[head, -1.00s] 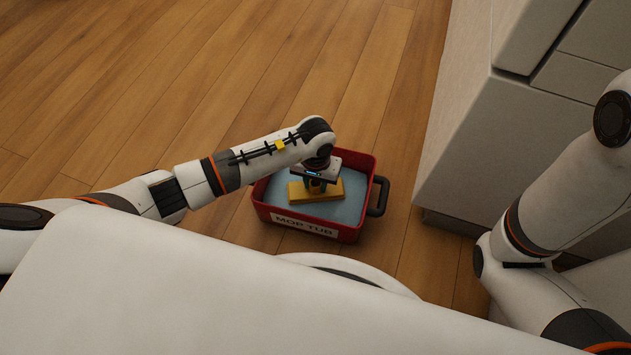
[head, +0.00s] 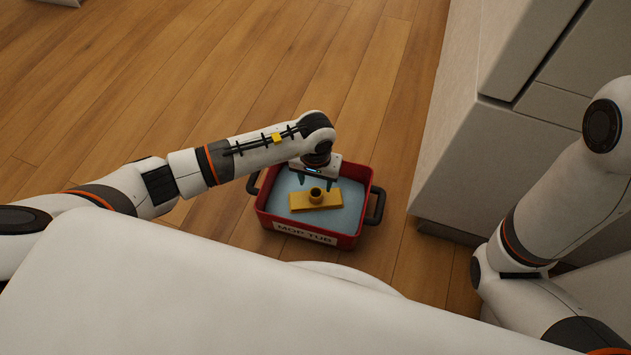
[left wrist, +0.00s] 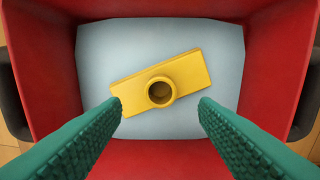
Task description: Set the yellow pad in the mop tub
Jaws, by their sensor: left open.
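The yellow pad (head: 328,201), a flat block with a round hollow socket on top, lies inside the red mop tub (head: 345,241) on its pale blue-grey bottom. In the left wrist view the pad (left wrist: 190,83) lies tilted, apart from the walls of the tub (left wrist: 280,60). My left gripper (head: 315,183) is above the pad, open and empty. Its green fingers (left wrist: 158,112) stand wide on either side of the socket in the left wrist view, not touching it. My right gripper is out of view; only my right arm shows at the right.
The tub stands on the wooden floor (head: 200,60) and has dark handles, one at its right (head: 376,206). A pale cabinet (head: 455,150) stands to the right of the tub. The floor beyond the tub is clear.

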